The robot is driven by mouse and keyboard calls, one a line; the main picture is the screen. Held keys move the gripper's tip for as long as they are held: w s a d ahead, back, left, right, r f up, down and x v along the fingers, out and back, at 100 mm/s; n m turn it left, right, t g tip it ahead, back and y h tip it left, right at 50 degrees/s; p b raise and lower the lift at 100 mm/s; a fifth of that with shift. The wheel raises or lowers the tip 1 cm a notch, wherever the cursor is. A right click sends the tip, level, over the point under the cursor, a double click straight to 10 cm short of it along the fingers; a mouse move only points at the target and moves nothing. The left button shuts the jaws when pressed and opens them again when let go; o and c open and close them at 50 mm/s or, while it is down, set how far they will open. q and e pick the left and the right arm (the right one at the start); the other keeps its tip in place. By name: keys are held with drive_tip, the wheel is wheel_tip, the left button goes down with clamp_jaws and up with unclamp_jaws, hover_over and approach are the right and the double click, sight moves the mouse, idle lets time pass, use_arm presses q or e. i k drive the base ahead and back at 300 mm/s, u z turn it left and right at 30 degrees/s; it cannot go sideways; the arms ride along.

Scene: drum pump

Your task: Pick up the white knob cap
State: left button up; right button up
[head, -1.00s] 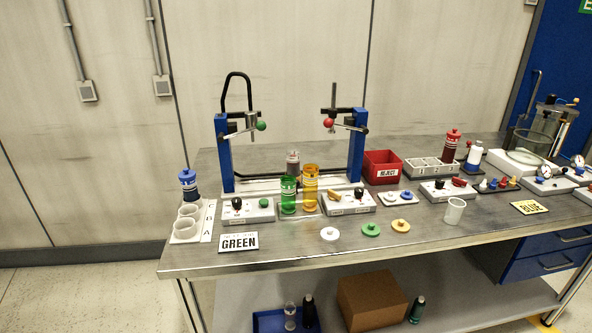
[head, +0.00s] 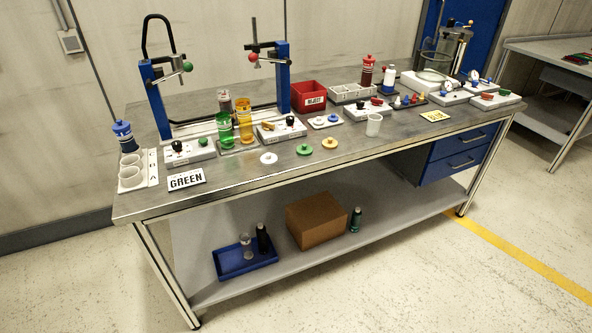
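A white round knob cap (head: 268,158) lies flat on the metal bench near its front edge, left of a green cap (head: 304,149) and a yellow-orange cap (head: 329,143). The white cap is apart from the others, with bare bench around it. Neither of my grippers shows in the head view.
A GREEN sign (head: 186,179) and a white cup holder (head: 137,172) are at the bench's left end. A blue-posted frame (head: 157,100), green and yellow cylinders and switch boxes stand behind the caps.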

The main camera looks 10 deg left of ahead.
sight(268, 159)
drive_tip(key=z, duration=0.35)
drive_tip(key=k, duration=0.8)
drive_tip(key=u, duration=0.5)
drive_tip(key=i, duration=1.9)
drive_tip(key=z, duration=0.9)
